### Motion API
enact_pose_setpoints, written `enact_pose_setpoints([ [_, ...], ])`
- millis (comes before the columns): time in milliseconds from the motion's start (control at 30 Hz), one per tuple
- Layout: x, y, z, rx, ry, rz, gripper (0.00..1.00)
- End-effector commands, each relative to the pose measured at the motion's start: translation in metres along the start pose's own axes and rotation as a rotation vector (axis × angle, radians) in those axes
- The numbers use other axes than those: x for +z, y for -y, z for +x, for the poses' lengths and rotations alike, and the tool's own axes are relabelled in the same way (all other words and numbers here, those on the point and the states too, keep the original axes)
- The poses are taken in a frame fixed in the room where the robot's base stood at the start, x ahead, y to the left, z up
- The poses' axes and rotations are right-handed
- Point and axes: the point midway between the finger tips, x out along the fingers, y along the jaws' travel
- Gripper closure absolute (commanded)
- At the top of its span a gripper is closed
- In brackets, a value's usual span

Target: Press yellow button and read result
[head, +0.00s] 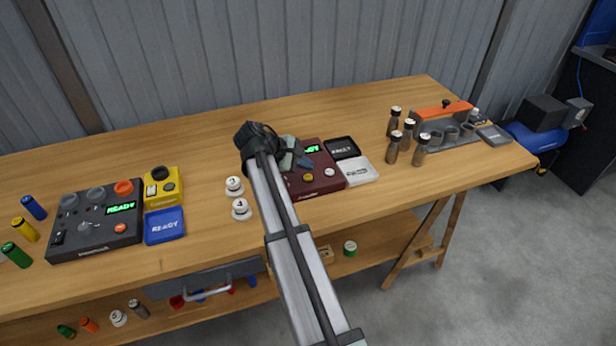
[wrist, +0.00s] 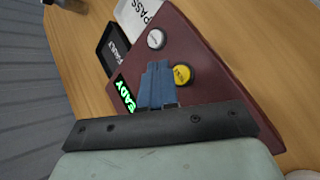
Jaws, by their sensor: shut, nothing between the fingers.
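The dark red tester box (head: 328,184) stands in the middle of the bench; the wrist view shows it close up (wrist: 215,62). Its green display (head: 311,149) reads READY, partly covered in the wrist view (wrist: 125,93). A round yellow button (wrist: 184,74) sits on its top, also visible in the head view (head: 307,178). A white button (wrist: 156,39) lies beside it. My gripper (wrist: 157,65) is shut and empty, its blue fingertips over the box beside the yellow button. In the head view my gripper (head: 303,161) is between display and button. Contact cannot be told.
A black FAULT tray (head: 342,148) and a white PASS tray (head: 360,172) adjoin the box. A dark grey console (head: 95,222) stands farther left, and brown bottles (head: 393,147) stand right.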

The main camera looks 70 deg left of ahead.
Motion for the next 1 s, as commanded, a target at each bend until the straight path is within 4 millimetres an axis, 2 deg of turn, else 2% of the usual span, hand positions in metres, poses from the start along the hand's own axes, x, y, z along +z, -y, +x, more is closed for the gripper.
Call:
enact_pose_setpoints([
  [300,-0.0061,0.0061,0.0084,0.001,0.0,0.001,1.0],
  [1000,-0.0062,0.0062,0.0085,0.0,0.0,0.001,1.0],
])
